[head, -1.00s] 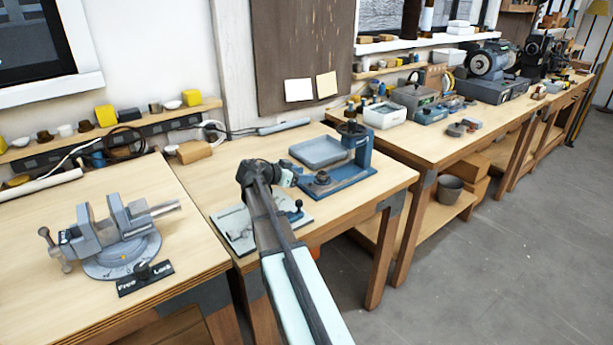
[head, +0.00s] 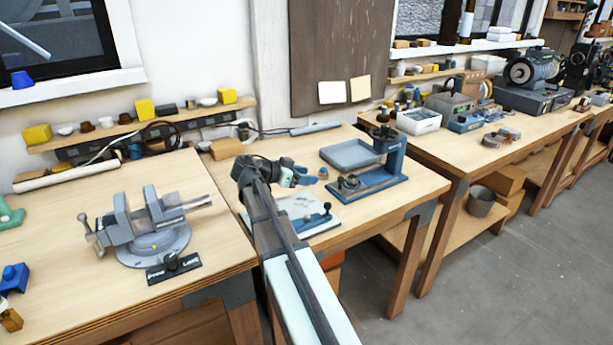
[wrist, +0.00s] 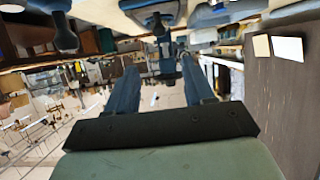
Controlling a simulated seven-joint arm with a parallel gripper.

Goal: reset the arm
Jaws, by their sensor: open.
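My arm reaches up from the bottom of the head view over the middle bench. My gripper (head: 308,176) is at its far end, with blue fingers pointing right, in front of the blue fixture with a grey tray. In the wrist view my gripper (wrist: 162,78) shows two blue fingers spread apart with nothing between them. The wrist view looks across the room and appears upside down.
A grey vise (head: 152,230) with a label plate (head: 174,267) stands on the left bench. The blue fixture (head: 375,182) and grey tray (head: 352,154) are right of my gripper. A pale board (head: 305,212) lies below it. Floor (head: 480,285) is clear at right.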

